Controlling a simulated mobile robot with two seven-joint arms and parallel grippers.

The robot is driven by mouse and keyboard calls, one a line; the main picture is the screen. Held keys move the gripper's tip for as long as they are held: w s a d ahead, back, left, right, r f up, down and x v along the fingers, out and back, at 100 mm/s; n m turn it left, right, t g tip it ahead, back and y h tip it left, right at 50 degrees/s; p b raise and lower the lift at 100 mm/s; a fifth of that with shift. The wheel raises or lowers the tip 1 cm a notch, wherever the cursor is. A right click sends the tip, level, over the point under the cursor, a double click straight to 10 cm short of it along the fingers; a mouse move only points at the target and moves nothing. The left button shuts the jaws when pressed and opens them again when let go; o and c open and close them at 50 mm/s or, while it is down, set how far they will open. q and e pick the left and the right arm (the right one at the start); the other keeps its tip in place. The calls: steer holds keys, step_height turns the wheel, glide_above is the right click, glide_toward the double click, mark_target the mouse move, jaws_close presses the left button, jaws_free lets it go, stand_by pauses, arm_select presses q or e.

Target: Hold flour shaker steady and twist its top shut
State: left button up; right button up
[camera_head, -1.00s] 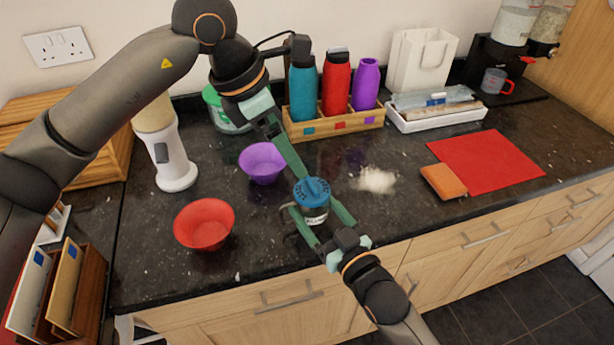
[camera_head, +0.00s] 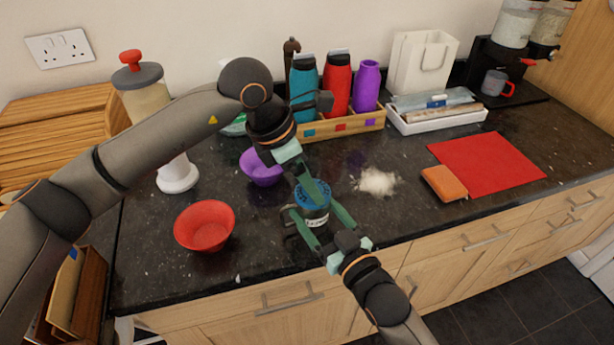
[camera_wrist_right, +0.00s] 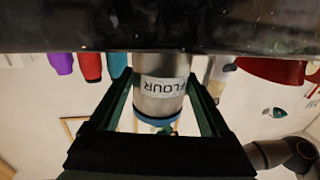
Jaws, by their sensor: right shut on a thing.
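The flour shaker (camera_head: 317,222) stands upright on the dark counter near its front edge. Its blue top (camera_head: 303,200) is partly hidden by my left gripper. My right gripper (camera_head: 313,211) is shut around the shaker's body, one green finger on each side. In the upside-down right wrist view the metal body with its FLOUR label (camera_wrist_right: 162,88) shows between the fingers, with the blue top (camera_wrist_right: 158,122) below it. My left gripper (camera_head: 318,192) is at the blue top from above; its fingers overlap in this view, so their opening and contact are unclear.
A purple bowl (camera_head: 260,168) and a red bowl (camera_head: 205,226) stand left of the shaker. Spilled flour (camera_head: 377,181) lies to its right, then an orange sponge (camera_head: 443,183) and a red mat (camera_head: 487,162). Bottles in a wooden rack (camera_head: 345,124) stand behind.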

arm_select(q)
steer(key=c, duration=1.1)
steer(key=n, duration=0.2)
steer(key=n+t+y, duration=0.1)
steer(key=n, duration=0.1)
steer(key=shift+s+d+n, duration=0.15)
steer(key=shift+s+n, duration=0.05)
steer(key=shift+n, duration=0.1)
steer(key=n, duration=0.2)
steer(key=n+t+y, duration=0.1)
steer(key=n, duration=0.1)
steer(key=shift+s+d+n, duration=0.15)
steer(key=shift+d+n, duration=0.05)
steer(key=shift+n, duration=0.1)
steer(key=n+y, duration=0.1)
steer(key=n, duration=0.1)
steer(key=n+y, duration=0.1)
steer(key=n, duration=0.1)
steer(key=shift+d+t, duration=0.2)
steer(key=shift+t, duration=0.2)
steer(key=shift+d+n+y, duration=0.15)
steer(key=shift+n+y, duration=0.85)
steer(key=shift+n, duration=1.4)
